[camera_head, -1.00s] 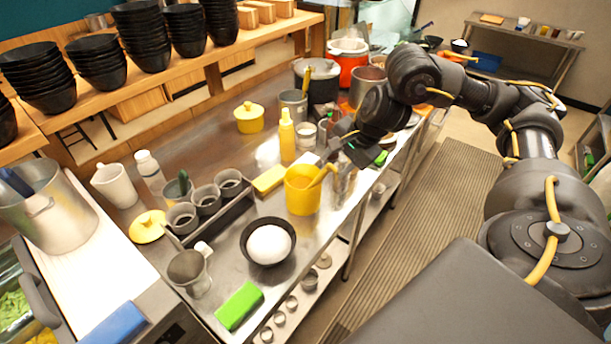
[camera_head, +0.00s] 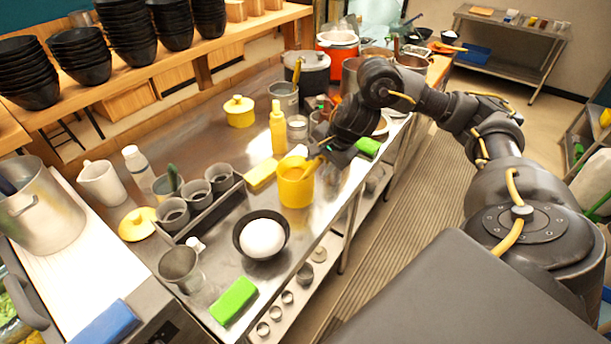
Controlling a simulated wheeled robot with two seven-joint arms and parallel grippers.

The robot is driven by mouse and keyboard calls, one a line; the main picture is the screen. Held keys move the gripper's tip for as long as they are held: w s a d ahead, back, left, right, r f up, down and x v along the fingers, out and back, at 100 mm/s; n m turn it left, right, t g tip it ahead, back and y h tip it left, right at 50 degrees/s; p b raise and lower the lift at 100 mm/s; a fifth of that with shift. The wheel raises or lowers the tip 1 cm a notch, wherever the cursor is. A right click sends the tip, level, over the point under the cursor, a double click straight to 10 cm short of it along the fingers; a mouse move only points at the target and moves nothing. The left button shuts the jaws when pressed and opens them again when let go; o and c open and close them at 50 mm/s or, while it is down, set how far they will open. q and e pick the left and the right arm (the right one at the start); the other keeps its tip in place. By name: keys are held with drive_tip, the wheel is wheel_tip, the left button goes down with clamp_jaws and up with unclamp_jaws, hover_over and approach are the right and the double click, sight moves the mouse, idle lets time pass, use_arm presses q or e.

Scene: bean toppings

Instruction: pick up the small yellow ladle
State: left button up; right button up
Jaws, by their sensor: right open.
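The small yellow ladle (camera_head: 311,169) stands tilted in a yellow cup (camera_head: 296,192) near the front edge of the steel counter. Its handle leans up and right out of the cup; its bowl is hidden inside. My right gripper (camera_head: 322,150) comes in from the right, just above and beside the top of the handle. It is open, and the fingers are small and dark. I cannot tell whether they touch the handle. My left gripper is not in view.
A black bowl with a white mound (camera_head: 262,238), a yellow block (camera_head: 261,175) and a yellow squeeze bottle (camera_head: 278,128) stand near the cup. A rack of grey cups (camera_head: 208,208) lies to the left. A green block (camera_head: 233,301) lies at the front.

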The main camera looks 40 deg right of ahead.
drive_tip(key=x, duration=0.3)
drive_tip(key=shift+w+d+f, duration=0.1)
drive_tip(key=shift+w+f, duration=0.05)
drive_tip(key=shift+w, duration=0.1)
clamp_jaws()
